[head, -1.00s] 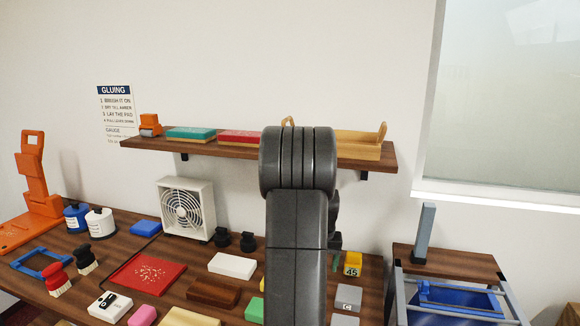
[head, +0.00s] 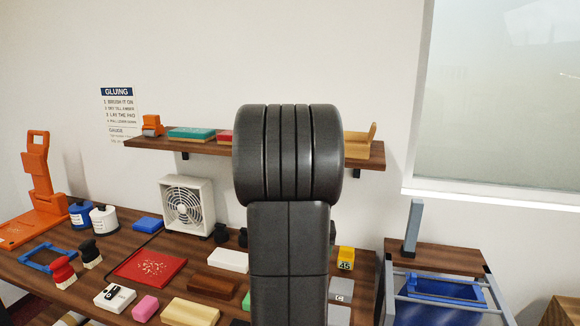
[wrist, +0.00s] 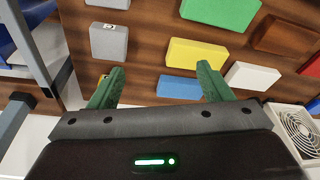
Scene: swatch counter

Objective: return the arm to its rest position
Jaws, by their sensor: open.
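My arm rises in the middle of the head view, and its dark rounded joint hides part of the shelf and the counter behind it. My gripper (wrist: 158,84) shows in the wrist view with its two green fingers spread wide apart. Nothing is between the fingers. They are over the counter (wrist: 142,62), with a blue block (wrist: 180,87) and a yellow block (wrist: 197,54) beyond them. I cannot tell how high the fingers are above the wood. The gripper is hidden in the head view.
The wall shelf (head: 215,147) stands behind my arm, with a green pad and orange tool on it. A white fan (head: 187,205), red tray (head: 149,267) and several blocks cover the counter. A blue bin (head: 440,286) in a grey frame stands at right.

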